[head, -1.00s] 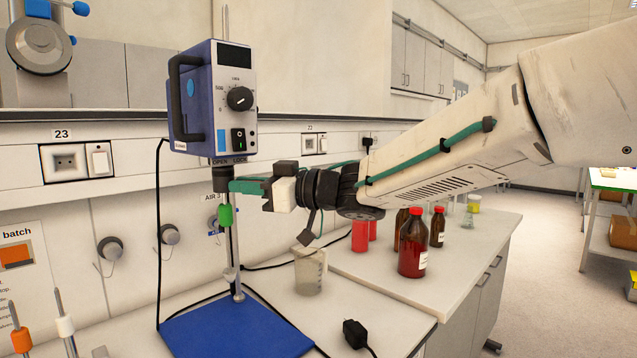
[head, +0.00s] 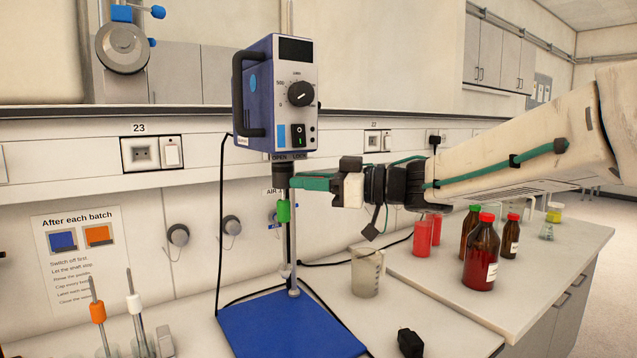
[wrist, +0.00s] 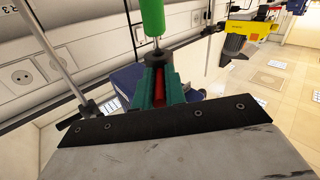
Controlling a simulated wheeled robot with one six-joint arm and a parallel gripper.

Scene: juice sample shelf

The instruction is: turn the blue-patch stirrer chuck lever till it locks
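The blue stirrer (head: 262,90) hangs on its stand, with a blue patch (head: 281,135) on its front beside the switch. Its dark chuck (head: 282,172) is below, under the words OPEN and LOCK. A green sleeve (head: 284,211) is on the shaft under the chuck; it also shows in the wrist view (wrist: 152,16). My gripper (head: 296,183) reaches in from the right, its teal fingertips at the chuck. In the wrist view, my gripper (wrist: 158,88) has its fingers close on both sides of a red lever (wrist: 158,92). The lever is mostly hidden by the fingers.
A blue base plate (head: 290,325) lies below. A beaker (head: 366,274), red containers (head: 423,238) and brown bottles (head: 482,255) stand to the right, under my arm. Stirring rods with orange (head: 97,312) and white (head: 134,304) sleeves stand at the left front.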

